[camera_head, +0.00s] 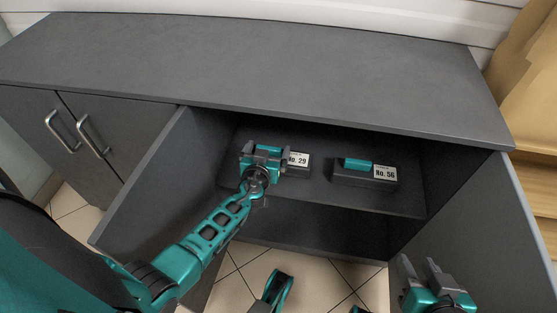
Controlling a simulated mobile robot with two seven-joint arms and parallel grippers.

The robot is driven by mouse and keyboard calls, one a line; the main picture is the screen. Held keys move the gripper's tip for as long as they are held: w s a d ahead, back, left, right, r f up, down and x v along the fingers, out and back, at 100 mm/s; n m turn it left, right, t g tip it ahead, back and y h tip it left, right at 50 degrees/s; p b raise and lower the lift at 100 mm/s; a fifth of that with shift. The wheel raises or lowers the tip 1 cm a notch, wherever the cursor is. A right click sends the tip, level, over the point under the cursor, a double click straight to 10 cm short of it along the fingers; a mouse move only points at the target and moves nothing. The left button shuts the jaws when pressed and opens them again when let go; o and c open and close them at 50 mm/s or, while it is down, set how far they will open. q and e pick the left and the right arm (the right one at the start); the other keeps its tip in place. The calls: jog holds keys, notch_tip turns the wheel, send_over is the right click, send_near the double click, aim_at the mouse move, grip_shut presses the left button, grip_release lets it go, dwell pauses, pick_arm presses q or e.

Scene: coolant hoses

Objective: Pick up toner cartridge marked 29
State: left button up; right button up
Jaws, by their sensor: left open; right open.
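The toner cartridge marked No. 29 (299,160) is a dark block with a white label. It lies on the shelf inside the open cabinet, and its left part is hidden behind my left gripper. My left gripper (265,151) is open over or just in front of the cartridge's left part; I cannot tell whether its fingers touch it. My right gripper (420,270) is open and empty at the lower right, in front of the right cabinet door.
A second dark cartridge marked No. 56 (366,173), with a teal top piece, lies to the right on the same shelf (325,190). Open doors stand at left (150,185) and right (480,220). The cabinet top (260,65) overhangs the shelf and is bare.

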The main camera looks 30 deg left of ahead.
pick_arm(q)
jog(key=shift+x, duration=0.95)
jog(key=shift+s+f, duration=0.1)
jog(key=c, duration=1.3)
jog(key=shift+r, duration=0.2)
jog(key=shift+c, duration=0.5)
